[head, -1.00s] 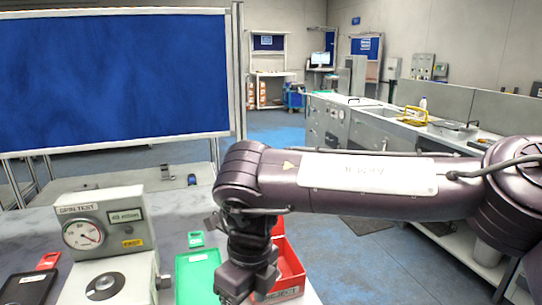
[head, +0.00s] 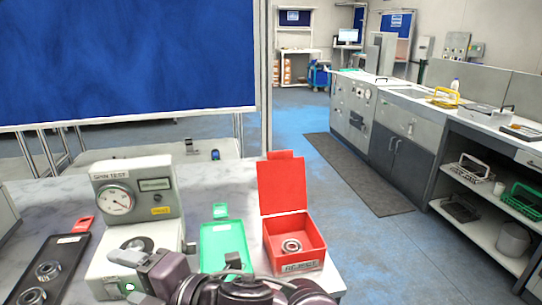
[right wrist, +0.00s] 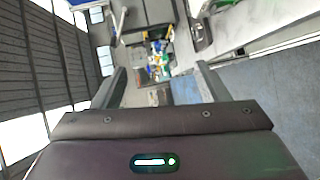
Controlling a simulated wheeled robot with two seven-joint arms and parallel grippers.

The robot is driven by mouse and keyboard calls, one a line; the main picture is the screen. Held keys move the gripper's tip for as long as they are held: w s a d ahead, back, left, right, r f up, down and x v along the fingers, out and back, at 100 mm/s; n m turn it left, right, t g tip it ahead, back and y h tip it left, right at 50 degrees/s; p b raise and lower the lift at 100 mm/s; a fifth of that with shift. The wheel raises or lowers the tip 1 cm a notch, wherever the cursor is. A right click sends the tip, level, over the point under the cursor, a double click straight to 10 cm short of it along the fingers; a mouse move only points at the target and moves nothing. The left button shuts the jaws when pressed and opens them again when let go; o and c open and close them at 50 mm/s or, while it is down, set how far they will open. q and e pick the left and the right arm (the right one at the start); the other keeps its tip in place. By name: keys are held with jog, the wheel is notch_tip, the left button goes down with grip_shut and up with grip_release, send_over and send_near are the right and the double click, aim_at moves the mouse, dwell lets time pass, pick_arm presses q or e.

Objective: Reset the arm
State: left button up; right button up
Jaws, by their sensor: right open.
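My right gripper (head: 132,277) is at the bottom of the head view, in front of the spin tester, with my dark purple arm running right along the lower edge. In the right wrist view its two fingers (right wrist: 158,84) stand wide apart with nothing between them. My left gripper is not in view. The grey spin tester (head: 135,205) with a dial stands on the table. A bearing (head: 291,246) lies in the red reject box (head: 296,266), whose lid is raised.
A green tray (head: 223,240) lies between the tester and the red box. A dark tray (head: 42,270) with bearings lies at the left. A blue board (head: 125,60) stands behind the table. A counter with shelves (head: 440,130) is at the right, beyond open floor.

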jog(key=w+d+f+m+t+h, duration=0.2)
jog(key=w+d+f+m+h, duration=0.15)
jog(key=d+m, duration=0.4)
jog(key=w+d+f+m+t+h, duration=0.2)
jog(key=d+f+m+h, duration=0.1)
jog(key=d+f+m, duration=0.4)
jog(key=w+d+f+m+t+h, duration=0.25)
jog(key=d+m, duration=0.25)
jog(key=d, duration=0.3)
jog(key=s+d+f+m+g+h, duration=0.3)
jog(key=s+d+f+m+g, duration=0.15)
jog(key=s+d+f, duration=0.4)
jog(key=s+d+f+m+g+h, duration=0.3)
jog(key=s+d+f+m, duration=0.25)
jog(key=d, duration=0.65)
notch_tip(320, 180, down, 26)
jog(key=s+g, duration=0.1)
jog(key=s+d+f, duration=0.1)
jog(key=s+f, duration=0.9)
jog(key=s+d+f+g+p, duration=0.1)
jog(key=s+d+f, duration=0.1)
jog(key=s+f, duration=0.8)
jog(key=shift+s+d, duration=0.2)
jog(key=shift+d, duration=0.1)
